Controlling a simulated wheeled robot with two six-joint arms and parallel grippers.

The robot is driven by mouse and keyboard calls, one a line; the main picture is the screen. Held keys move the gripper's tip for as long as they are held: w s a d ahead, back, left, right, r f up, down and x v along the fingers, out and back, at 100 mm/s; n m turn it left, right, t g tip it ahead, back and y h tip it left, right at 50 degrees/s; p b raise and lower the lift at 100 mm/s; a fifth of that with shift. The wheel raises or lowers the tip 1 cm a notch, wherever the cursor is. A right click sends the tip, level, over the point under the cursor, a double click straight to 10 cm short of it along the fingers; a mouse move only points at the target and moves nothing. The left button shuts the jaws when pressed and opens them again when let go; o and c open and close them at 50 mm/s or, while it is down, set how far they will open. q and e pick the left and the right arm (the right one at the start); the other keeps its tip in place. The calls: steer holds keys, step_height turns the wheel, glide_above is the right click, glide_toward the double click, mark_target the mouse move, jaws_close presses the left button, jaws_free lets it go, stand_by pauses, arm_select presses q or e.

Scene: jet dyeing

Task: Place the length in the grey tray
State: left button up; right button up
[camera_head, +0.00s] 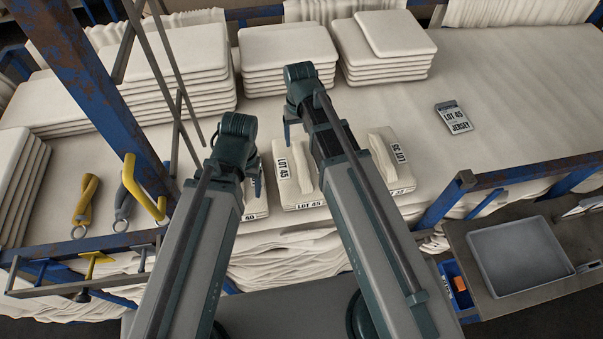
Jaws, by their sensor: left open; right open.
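Pale folded cloth lengths with printed tags lie in a row on the white-covered table. One tagged LOT 45 (290,178) is in the middle. A third (256,207) is largely hidden behind my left arm. My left gripper (256,184) is open over the left end of the row. My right gripper (288,132) is open above and behind the middle length, and its arm crosses in front of the row. Both look empty. The grey tray (518,255) is empty on a shelf at the lower right.
Stacks of folded white cloth (286,55) line the back. A LOT 45 JERSEY card (453,118) lies on the clear right part of the table. Blue posts and rails (80,70) stand at left and front. Yellow- and grey-handled tools (86,200) are at left. A blue bin (458,287) sits beside the tray.

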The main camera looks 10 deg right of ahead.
arm_select(q)
step_height(320, 180, down, 5)
steer(key=b, duration=0.4)
steer(key=shift+f, duration=0.1)
arm_select(e)
glide_above(301, 160)
step_height(301, 160, down, 5)
steer(key=shift+a+f, duration=0.1)
arm_select(q)
step_height(301, 160, down, 5)
steer(key=b, duration=0.5)
steer(key=shift+f, duration=0.15)
arm_select(e)
step_height(301, 160, down, 5)
steer(key=shift+f, duration=0.2)
steer(key=shift+r, duration=0.15)
steer(key=shift+c, duration=0.3)
jaws_close()
